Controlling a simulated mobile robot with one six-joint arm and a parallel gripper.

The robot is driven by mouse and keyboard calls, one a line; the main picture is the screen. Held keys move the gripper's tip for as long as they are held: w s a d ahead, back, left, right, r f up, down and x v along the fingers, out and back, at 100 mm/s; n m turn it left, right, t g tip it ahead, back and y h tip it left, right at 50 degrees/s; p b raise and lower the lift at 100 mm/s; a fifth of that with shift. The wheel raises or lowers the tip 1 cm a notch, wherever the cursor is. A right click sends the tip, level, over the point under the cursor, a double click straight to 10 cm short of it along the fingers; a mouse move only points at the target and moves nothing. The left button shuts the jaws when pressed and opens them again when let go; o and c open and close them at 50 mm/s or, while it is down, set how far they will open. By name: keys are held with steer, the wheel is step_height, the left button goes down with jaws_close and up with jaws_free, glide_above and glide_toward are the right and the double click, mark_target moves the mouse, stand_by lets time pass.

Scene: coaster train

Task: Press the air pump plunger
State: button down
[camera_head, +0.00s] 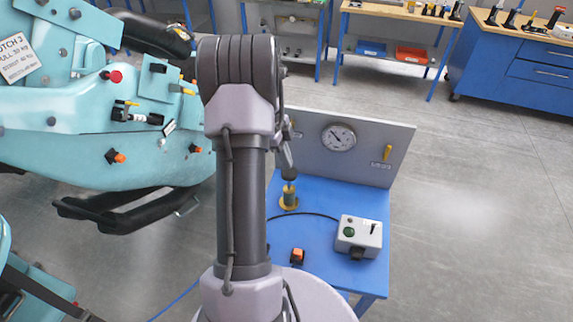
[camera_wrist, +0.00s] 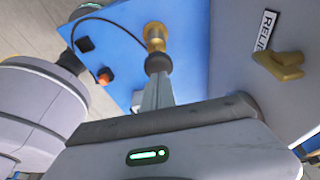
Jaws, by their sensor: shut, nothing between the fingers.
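The air pump (camera_head: 289,197) is a small brass cylinder with a round flange, upright on the blue bench (camera_head: 345,204). Its plunger has a dark knob (camera_head: 289,174) on top. My gripper (camera_head: 287,161) points down right above the knob, partly behind my arm. In the wrist view the shut, empty fingers (camera_wrist: 157,82) run up to the dark knob (camera_wrist: 158,63), with the brass pump body (camera_wrist: 155,35) beyond it. The fingertips look to be at the knob; I cannot tell whether they touch it.
A grey panel with a round gauge (camera_head: 338,137) and a yellow lever (camera_head: 387,152) stands behind the pump. A grey box with a green button (camera_head: 358,237) and an orange-black switch (camera_head: 297,257) sit nearby. A teal coaster car (camera_head: 100,140) is at left. Floor at right is clear.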

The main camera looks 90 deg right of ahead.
mark_target(284, 172)
steer(key=shift+f, duration=0.8)
step_height(284, 172, down, 6)
steer(key=b, duration=0.6)
steer(key=shift+a+b, duration=0.1)
steer(key=shift+b, duration=0.25)
steer(key=shift+a+r, duration=0.15)
steer(key=shift+a, duration=0.05)
steer(key=s+p+v, duration=0.1)
steer(key=p+v, duration=0.3)
steer(key=v, duration=1)
steer(key=shift+r, duration=0.3)
steer(key=shift+w+d, duration=0.1)
